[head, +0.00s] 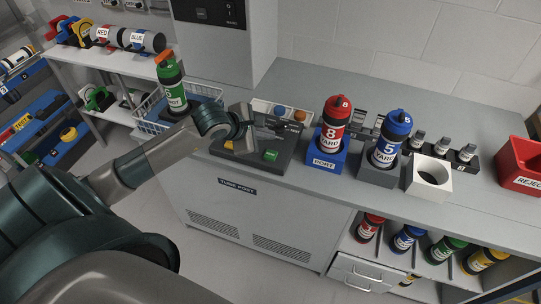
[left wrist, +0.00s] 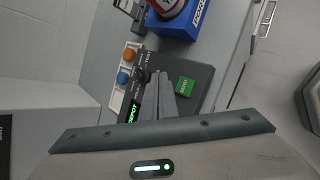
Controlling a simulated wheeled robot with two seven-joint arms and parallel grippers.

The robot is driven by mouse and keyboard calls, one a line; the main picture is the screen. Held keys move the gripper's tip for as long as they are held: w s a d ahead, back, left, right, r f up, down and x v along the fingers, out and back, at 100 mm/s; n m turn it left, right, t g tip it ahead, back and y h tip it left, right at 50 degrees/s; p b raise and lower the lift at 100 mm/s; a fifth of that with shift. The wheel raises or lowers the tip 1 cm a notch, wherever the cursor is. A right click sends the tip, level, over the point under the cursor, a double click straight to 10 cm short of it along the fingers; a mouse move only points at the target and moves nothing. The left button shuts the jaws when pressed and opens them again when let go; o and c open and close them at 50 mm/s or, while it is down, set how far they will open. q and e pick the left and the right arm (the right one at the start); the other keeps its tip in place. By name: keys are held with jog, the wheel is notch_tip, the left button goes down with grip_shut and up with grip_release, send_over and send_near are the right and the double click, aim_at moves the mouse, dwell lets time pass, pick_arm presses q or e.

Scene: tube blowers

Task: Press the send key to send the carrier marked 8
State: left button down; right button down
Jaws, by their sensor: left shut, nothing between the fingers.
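The red carrier marked 8 (head: 333,128) stands upright in the blue port block (head: 325,163) on the counter. The left wrist view shows part of the carrier (left wrist: 168,5) and the block (left wrist: 186,24). The green send key (head: 270,155) is on the dark control panel (head: 284,135), left of the port; the key also shows in the left wrist view (left wrist: 186,87). My left gripper (head: 246,146) is shut and empty over the panel. In the left wrist view its closed fingertips (left wrist: 160,75) appear just left of the key, apart from it in the picture. My right gripper is out of view.
The blue carrier marked 5 (head: 389,140) stands right of the port, beside a white holder (head: 430,178) with a round hole. A green carrier (head: 171,85) stands by a wire basket (head: 150,115). A red reject bin (head: 520,168) is at far right.

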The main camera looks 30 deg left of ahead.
aim_at(267, 156)
pick_arm(q)
notch_tip(267, 156, down, 4)
jog(key=shift+r+b, duration=0.1)
jog(key=shift+b, duration=0.75)
jog(key=shift+f+b, duration=0.85)
jog(key=shift+b, duration=0.05)
dwell(0.5)
jog(key=shift+f+b, duration=0.4)
jog(key=shift+b, duration=0.2)
